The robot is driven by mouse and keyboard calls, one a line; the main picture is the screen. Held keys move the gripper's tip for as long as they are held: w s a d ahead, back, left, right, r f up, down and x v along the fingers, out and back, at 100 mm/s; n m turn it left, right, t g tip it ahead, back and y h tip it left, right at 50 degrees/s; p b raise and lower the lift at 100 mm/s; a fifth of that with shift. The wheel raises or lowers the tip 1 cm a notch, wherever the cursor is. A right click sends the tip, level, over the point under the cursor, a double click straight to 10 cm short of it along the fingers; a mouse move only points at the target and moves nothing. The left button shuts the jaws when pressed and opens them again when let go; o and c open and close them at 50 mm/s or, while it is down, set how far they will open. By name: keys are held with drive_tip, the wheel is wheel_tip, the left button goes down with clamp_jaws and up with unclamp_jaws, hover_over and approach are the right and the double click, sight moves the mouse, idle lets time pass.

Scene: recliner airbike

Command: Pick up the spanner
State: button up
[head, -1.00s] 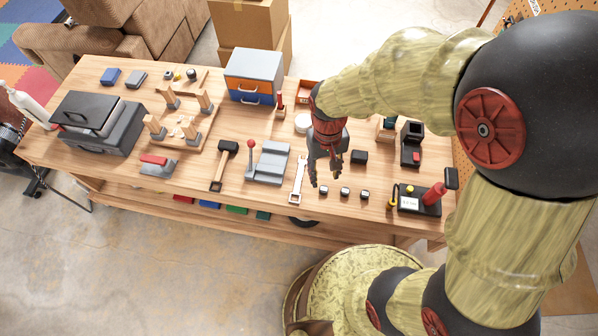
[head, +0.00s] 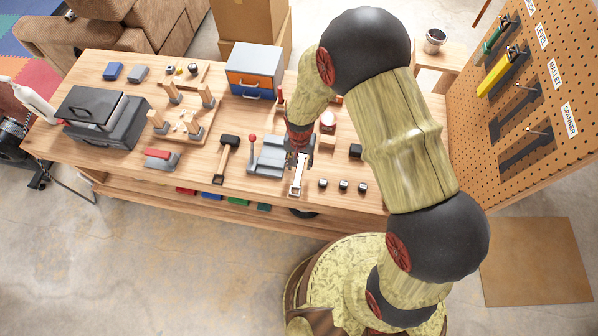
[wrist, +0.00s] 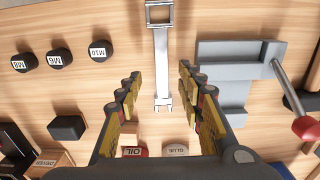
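The spanner (head: 297,180) is silver and lies flat on the wooden bench, between the grey metal vise-like block and the small black cubes. In the wrist view the spanner (wrist: 161,55) runs lengthwise, with a square end at the top and its other end lower down between my fingers. My gripper (head: 298,157) is over the far part of the spanner in the head view. In the wrist view my gripper (wrist: 160,76) is open, one finger on each side of the spanner with gaps between. Whether the fingertips are at bench height I cannot tell.
The grey block (wrist: 225,70) with a red-knobbed lever (wrist: 298,110) stands close to the right finger. Labelled black cubes (wrist: 58,58) lie to the left. OIL (wrist: 133,152) and GLUE (wrist: 175,150) containers are near the gripper's base. A pegboard (head: 500,120) with a SPANNER label stands right.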

sight(299, 172)
wheel_tip(299, 172, down, 5)
drive_tip(key=shift+a+r, duration=0.1)
drive_tip(key=shift+a, duration=0.05)
drive_tip(key=shift+c, duration=0.4)
clamp_jaws()
idle(0.4)
